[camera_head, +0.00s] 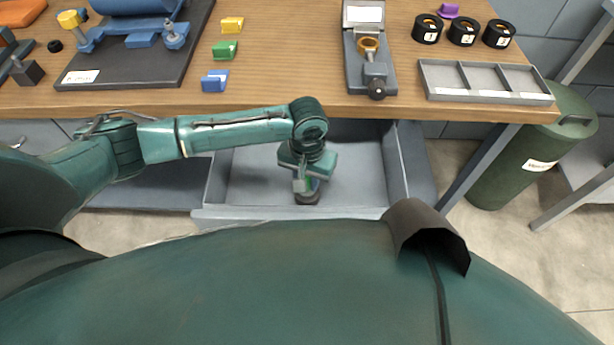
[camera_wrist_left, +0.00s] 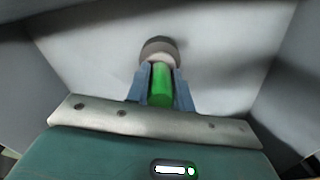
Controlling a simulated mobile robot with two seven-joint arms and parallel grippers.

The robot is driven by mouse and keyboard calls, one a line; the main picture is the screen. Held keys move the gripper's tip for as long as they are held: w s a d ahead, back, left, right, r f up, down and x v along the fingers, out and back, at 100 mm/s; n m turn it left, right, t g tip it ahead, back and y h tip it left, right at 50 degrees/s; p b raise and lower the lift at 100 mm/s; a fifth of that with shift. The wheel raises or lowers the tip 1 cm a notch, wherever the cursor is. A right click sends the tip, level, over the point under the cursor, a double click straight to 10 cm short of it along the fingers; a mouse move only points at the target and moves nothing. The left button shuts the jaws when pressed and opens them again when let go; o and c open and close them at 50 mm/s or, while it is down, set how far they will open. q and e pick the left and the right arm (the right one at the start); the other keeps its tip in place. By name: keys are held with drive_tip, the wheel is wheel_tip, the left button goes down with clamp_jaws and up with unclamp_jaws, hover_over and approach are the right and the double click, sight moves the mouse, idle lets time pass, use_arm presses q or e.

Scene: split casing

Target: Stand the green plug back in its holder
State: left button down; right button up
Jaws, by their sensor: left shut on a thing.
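My left gripper (camera_head: 305,187) reaches down into the open drawer below the bench edge. In the left wrist view its two blue fingers (camera_wrist_left: 161,72) are shut on the green plug (camera_wrist_left: 160,88), a green cylinder between them. A dark round piece with a paler band (camera_wrist_left: 158,47) is at the plug's far end; I cannot tell whether it is part of the plug or a separate thing, or whether it touches the drawer floor. Three black round holders (camera_head: 428,29) with white labels and orange insides stand at the bench's back right; I cannot tell which belongs to the plug. My right gripper is not in view.
The grey drawer (camera_head: 215,185) has walls around the gripper. On the bench are a grey tray with compartments (camera_head: 485,97), a clamp-like device (camera_head: 368,60), yellow, green (camera_head: 224,50) and blue blocks, and a dark fixture board (camera_head: 110,75). A green bin (camera_head: 520,165) stands right.

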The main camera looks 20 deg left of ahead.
use_arm(q)
drive_tip(key=shift+f, duration=0.5)
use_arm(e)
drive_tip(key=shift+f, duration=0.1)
use_arm(q)
drive_tip(key=c, duration=1.1)
unclamp_jaws()
wheel_tip(320, 180, up, 3)
drive_tip(key=p, duration=0.3)
drive_tip(key=shift+r+p, duration=0.65)
drive_tip(key=shift+p, duration=0.4)
wheel_tip(320, 180, up, 3)
drive_tip(key=p, duration=0.4)
drive_tip(key=shift+r, duration=0.35)
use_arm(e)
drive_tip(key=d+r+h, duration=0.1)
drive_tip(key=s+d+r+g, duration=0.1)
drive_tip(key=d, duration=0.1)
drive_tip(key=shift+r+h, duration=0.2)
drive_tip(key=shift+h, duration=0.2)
